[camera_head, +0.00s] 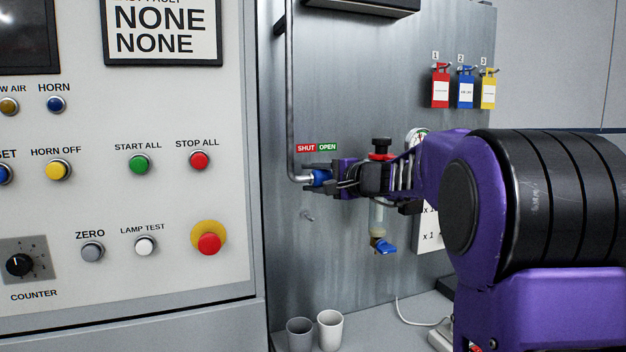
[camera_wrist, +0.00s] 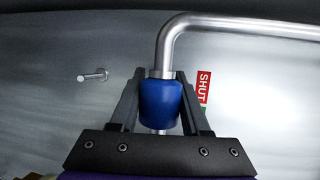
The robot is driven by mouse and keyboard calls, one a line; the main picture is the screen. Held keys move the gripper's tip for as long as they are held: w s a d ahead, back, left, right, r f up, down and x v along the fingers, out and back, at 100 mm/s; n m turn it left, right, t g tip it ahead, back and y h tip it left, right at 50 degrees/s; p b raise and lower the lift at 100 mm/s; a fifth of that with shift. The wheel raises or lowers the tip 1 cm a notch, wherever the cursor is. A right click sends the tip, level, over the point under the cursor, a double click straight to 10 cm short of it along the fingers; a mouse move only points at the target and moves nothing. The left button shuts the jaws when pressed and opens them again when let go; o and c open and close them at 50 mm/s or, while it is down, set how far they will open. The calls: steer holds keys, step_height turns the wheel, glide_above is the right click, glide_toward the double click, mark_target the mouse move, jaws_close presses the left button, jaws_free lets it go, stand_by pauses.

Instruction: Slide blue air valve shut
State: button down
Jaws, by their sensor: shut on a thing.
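The blue air valve (camera_wrist: 160,103) is a blue sleeve around the end of a bent metal pipe (camera_wrist: 235,27). In the head view the valve (camera_head: 319,178) shows at the lower end of the pipe, partly hidden by my gripper (camera_head: 318,180). In the wrist view my gripper (camera_wrist: 160,105) has one finger on each side of the sleeve and is shut on it. A red SHUT label (camera_wrist: 203,86) is beside the right finger. In the head view the red SHUT (camera_head: 306,148) and green OPEN (camera_head: 328,147) labels are on the panel just above the valve.
A small metal peg (camera_head: 307,215) sticks out of the panel below the valve. A second blue handle (camera_head: 384,247) hangs below my wrist. Two cups (camera_head: 330,330) stand on the ledge. The button console (camera_head: 130,220) is at the left. Coloured tags (camera_head: 440,88) hang upper right.

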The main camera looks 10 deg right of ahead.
steer(key=shift+a, duration=0.3)
steer(key=shift+c, duration=1.8)
jaws_free()
steer(key=shift+s+d, duration=0.1)
steer(key=shift+s+d, duration=0.15)
steer(key=v, duration=1.7)
